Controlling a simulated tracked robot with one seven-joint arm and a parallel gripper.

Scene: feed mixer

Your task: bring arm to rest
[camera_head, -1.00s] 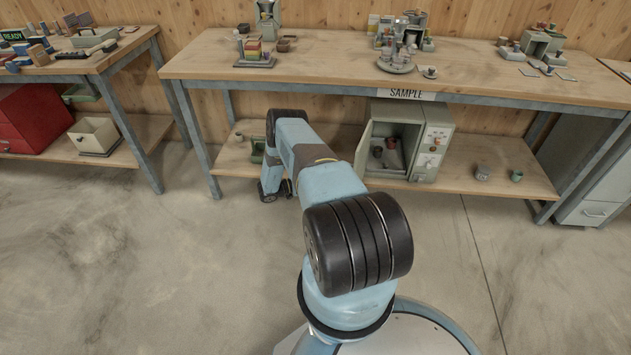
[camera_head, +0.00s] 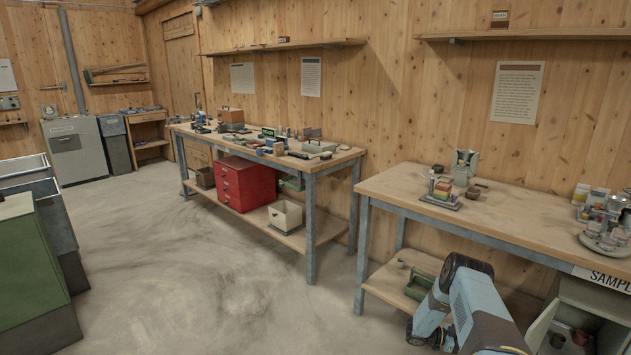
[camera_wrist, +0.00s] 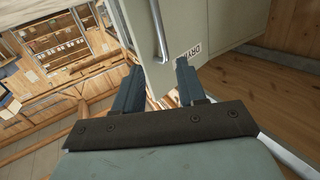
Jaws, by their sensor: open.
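My arm (camera_head: 474,307) shows at the lower right of the head view, bent in front of the right workbench. In the wrist view my gripper (camera_wrist: 158,88) has its two dark fingers well apart, with nothing held between them. A pale grey-green door or panel (camera_wrist: 205,35) with a metal handle and a label, upside down in this view, fills the upper middle beyond the fingers. I cannot tell whether the fingers touch it. My gripper's fingertips cannot be made out in the head view.
The right workbench (camera_head: 520,222) holds small apparatus, with an open cabinet (camera_head: 575,318) and a green tray (camera_head: 418,287) on its lower shelf. The left workbench (camera_head: 335,160) has a red drawer unit (camera_head: 245,183) below.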

